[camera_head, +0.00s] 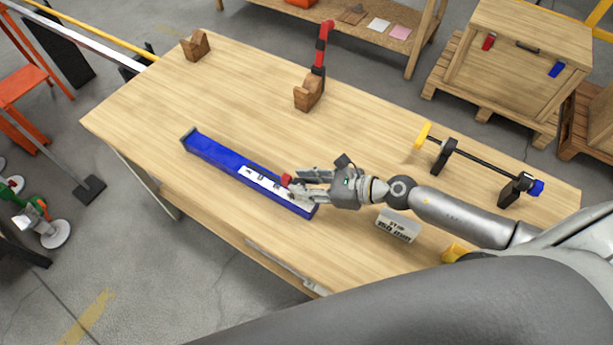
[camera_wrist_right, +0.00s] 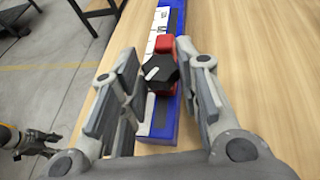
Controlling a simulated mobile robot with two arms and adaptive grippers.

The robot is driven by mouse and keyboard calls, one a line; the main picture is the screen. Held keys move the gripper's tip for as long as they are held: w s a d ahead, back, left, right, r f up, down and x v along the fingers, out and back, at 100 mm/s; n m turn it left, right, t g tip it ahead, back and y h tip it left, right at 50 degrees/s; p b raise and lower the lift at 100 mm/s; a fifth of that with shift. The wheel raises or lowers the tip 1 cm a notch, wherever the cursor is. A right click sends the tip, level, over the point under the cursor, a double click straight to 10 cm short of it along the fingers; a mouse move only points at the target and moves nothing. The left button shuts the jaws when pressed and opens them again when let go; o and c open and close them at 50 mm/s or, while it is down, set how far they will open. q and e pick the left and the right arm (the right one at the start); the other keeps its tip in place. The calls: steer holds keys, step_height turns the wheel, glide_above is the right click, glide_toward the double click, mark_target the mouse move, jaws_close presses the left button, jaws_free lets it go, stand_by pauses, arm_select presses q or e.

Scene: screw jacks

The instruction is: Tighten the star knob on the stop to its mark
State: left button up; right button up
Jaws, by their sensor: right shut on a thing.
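A long blue rail (camera_head: 222,154) lies on the wooden table, with a white printed strip (camera_head: 258,178) along its top. A red stop (camera_head: 287,180) sits on the rail near its closer end. In the right wrist view the stop (camera_wrist_right: 166,42) shows behind a black star knob (camera_wrist_right: 158,76) that has a white line on its face. My right gripper (camera_head: 298,184) is at the stop, its fingers (camera_wrist_right: 165,68) on either side of the knob and shut on it. The fingers hide the knob in the head view. My left gripper is not in view.
A white printed card block (camera_head: 397,226) stands right of the rail. A black bar with yellow and blue ends (camera_head: 478,161) rests on stands at the right. Wooden blocks (camera_head: 195,46) and a red-handled tool (camera_head: 320,50) are at the back. The table's middle (camera_head: 240,110) is clear.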

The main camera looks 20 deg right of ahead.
steer(key=m+t+h+p, duration=0.1)
steer(key=p, duration=0.2)
steer(key=m+t+h+p, duration=0.1)
steer(key=m+h+p, duration=0.1)
steer(key=p, duration=0.1)
steer(key=a+m+t+h+p, duration=0.1)
steer(key=m+p, duration=0.1)
steer(key=p, duration=0.2)
steer(key=shift+s+r+t+h, duration=0.3)
steer(key=shift+t+h, duration=0.1)
steer(key=shift+f+m+t+h+p, duration=0.15)
steer(key=shift+m+t+h+p, duration=0.15)
steer(key=shift+m+h+p, duration=0.5)
steer(key=shift+a+f+m+t+h, duration=0.1)
steer(key=shift+m+t+h, duration=0.05)
steer(key=shift+m+h, duration=0.55)
steer(key=shift+a+m+t+h, duration=0.1)
steer(key=shift+m+t+h, duration=0.05)
steer(key=shift+m+h, duration=0.55)
steer(key=shift+h, duration=0.3)
steer(key=o, duration=1)
